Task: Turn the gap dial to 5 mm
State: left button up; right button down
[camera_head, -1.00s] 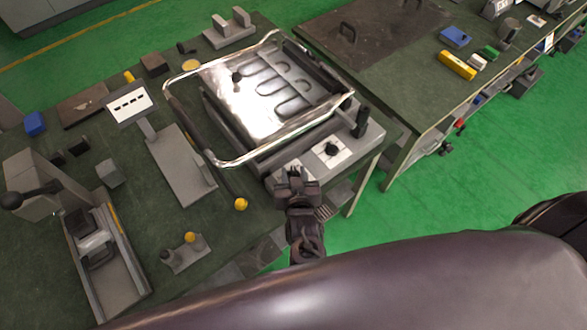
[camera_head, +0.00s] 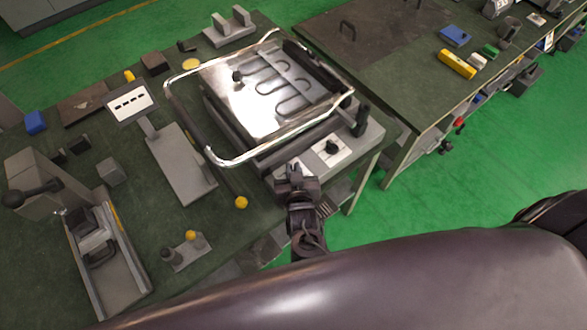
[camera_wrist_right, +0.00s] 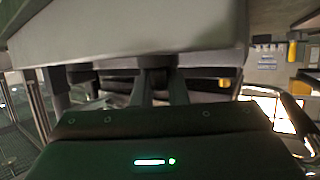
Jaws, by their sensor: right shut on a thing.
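The bending machine (camera_head: 365,150) stands at the front right of the green bench, with dials on its front edge. One black dial (camera_head: 332,147) on a white plate shows clear of the gripper. My right gripper (camera_head: 296,172) is at the white plate (camera_head: 283,169) left of that dial and hides most of it. In the right wrist view, its fingers (camera_wrist_right: 158,88) are shut on a small dark knob (camera_wrist_right: 157,64) under the pale housing (camera_wrist_right: 130,30). I cannot read the dial's scale or its pointer. My left gripper is not in view.
A chrome frame (camera_head: 222,163) surrounds the machine's shiny plate and heating element. A black upright handle (camera_head: 361,121) stands right of the dials. A yellow-tipped lever (camera_head: 241,202) lies to the left of my gripper. Green floor is open to the right.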

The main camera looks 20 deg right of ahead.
jog(key=shift+y, duration=0.3)
jog(key=shift+d+r+n+y+p, duration=0.15)
jog(key=shift+n+y+p, duration=0.45)
jog(key=shift+n+y, duration=0.45)
jog(key=n+y, duration=0.2)
jog(key=y, duration=0.1)
jog(key=shift+n+p, duration=0.35)
jog(key=n+y, duration=0.1)
jog(key=n+g+y, duration=0.1)
jog(key=shift+f+n+y, duration=0.2)
jog(key=shift+n+y, duration=0.15)
jog(key=shift+n, duration=0.05)
jog(key=shift+n+g+y+b, duration=0.55)
jog(key=shift+n+g+y, duration=0.25)
jog(key=shift+n+y, duration=0.15)
jog(key=shift+w+f+n+g+y+b, duration=0.1)
jog(key=shift+f+n+g+y+b, duration=0.05)
jog(key=shift+n+g+y+b, duration=0.6)
jog(key=n+g+y+b, duration=0.2)
jog(key=n+g+b, duration=0.1)
jog(key=b, duration=0.1)
jog(key=n+g+y+b, duration=0.1)
jog(key=n+g+b, duration=0.2)
jog(key=b, duration=0.2)
jog(key=shift+n+y, duration=0.3)
jog(key=shift+y, duration=0.1)
jog(key=shift+n+g+y+b, duration=0.3)
jog(key=shift+n+g+b, duration=0.4)
jog(key=shift+g+b, duration=0.4)
jog(key=shift+r, duration=0.2)
